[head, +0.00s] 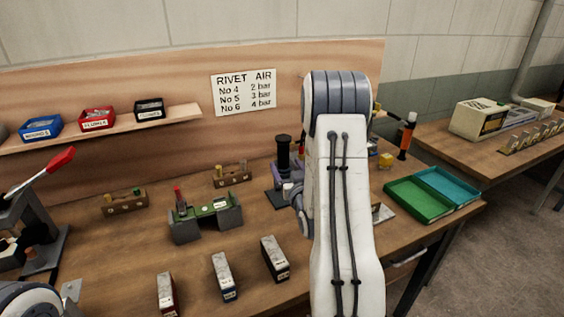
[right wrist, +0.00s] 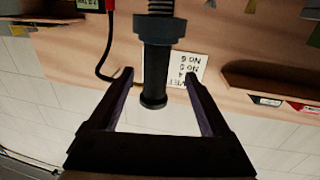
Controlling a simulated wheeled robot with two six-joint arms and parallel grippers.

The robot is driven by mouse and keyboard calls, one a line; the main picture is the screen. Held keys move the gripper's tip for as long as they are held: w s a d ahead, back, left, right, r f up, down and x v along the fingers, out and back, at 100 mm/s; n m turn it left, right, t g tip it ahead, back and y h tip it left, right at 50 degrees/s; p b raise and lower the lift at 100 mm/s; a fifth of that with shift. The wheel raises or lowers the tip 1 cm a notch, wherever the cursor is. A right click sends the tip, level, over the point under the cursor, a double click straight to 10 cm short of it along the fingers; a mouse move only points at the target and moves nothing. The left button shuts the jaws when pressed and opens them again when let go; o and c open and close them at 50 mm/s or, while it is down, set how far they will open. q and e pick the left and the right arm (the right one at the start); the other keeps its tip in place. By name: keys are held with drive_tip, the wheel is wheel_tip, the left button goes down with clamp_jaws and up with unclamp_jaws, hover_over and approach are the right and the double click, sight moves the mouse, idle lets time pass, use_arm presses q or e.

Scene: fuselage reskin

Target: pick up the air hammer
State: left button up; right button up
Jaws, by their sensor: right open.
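A black upright cylinder with a wider collar, which I take to be the air hammer (head: 283,150), stands near the back of the bench. In the right wrist view, which is upside down, the black cylinder (right wrist: 155,75) has a ribbed, spring-like part beyond its collar. My right gripper (head: 285,172) is partly hidden by my right arm in the head view. In the wrist view its two purple-sided fingers (right wrist: 159,70) are open, one on each side of the cylinder, with gaps showing. My left gripper is out of view.
A green-topped block fixture (head: 205,214) stands left of the cylinder. Small boxes (head: 224,276) line the bench front. Green (head: 418,200) and blue (head: 448,187) trays lie right. A black hose (right wrist: 100,60) hangs beside the fingers in the wrist view.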

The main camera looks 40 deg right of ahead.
sight(285, 159)
drive_tip(key=p+x, duration=0.1)
drive_tip(key=x, duration=0.3)
drive_tip(key=p+x, duration=0.1)
drive_tip(key=x, duration=0.1)
drive_tip(key=shift+s+d+r+p, duration=0.1)
drive_tip(key=shift+s+d+p, duration=0.05)
drive_tip(key=shift+d+p, duration=0.15)
clamp_jaws()
drive_tip(key=shift+r, duration=0.15)
